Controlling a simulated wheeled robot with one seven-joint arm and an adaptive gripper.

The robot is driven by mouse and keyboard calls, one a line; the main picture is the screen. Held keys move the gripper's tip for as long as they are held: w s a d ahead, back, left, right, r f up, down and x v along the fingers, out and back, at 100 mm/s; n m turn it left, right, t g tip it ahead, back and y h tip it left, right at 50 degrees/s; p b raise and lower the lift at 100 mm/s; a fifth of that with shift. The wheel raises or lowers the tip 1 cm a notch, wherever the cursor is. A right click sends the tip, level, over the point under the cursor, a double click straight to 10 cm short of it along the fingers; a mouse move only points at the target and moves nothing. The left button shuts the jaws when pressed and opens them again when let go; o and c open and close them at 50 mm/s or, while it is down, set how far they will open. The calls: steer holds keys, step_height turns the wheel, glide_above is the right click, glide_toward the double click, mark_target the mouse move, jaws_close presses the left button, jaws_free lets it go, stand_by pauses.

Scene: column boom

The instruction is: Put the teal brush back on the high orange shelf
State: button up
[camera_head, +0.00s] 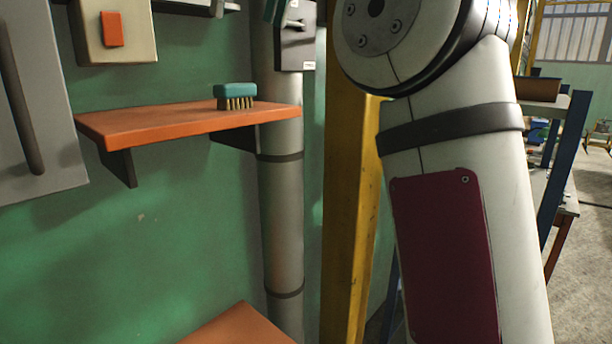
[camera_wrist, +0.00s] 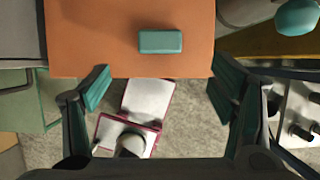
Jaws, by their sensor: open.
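The teal brush (camera_head: 235,91) rests upright, bristles down, on the high orange shelf (camera_head: 160,124), near its right end. In the wrist view the brush (camera_wrist: 160,41) shows from above as a plain teal block on the orange shelf (camera_wrist: 90,45), close to its near edge. My gripper (camera_wrist: 161,88) is open and empty, its two fingers wide apart. In the wrist picture the fingertips lie below the brush, around the shelf edge, and the brush is clear of both. The head view does not show my gripper.
A grey vertical pipe (camera_head: 281,205) and a yellow post (camera_head: 348,210) stand right of the shelf. A grey cabinet (camera_head: 35,100) and a beige switch box (camera_head: 115,35) are on the green wall. A lower orange surface (camera_head: 240,328) shows below. The shelf's left part is bare.

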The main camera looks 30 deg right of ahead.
steer(key=s+a+f+n+h, duration=0.1)
steer(key=s+a+f+n, duration=0.3)
steer(key=n, duration=0.4)
steer(key=s+a+f+n+h, duration=0.1)
steer(key=s+f+n, duration=0.2)
steer(key=f+n, duration=0.3)
steer(key=s+d+f+n, duration=0.1)
steer(key=s+f+n, duration=0.4)
steer(key=f, duration=0.3)
steer(key=s+d+f+n, duration=0.1)
steer(key=s+f+n, duration=0.4)
steer(key=f+n, duration=0.2)
steer(key=s+d+f+n+t, duration=0.1)
steer(key=s+f+n, duration=0.4)
steer(key=f, duration=0.4)
steer(key=shift+s+d+f+n+y, duration=0.2)
steer(key=shift+s+d+n+y, duration=0.1)
steer(key=shift+n, duration=0.4)
steer(key=shift+w, duration=0.15)
steer(key=w+f+b, duration=0.7)
steer(key=w, duration=0.1)
steer(key=shift+w, duration=0.3)
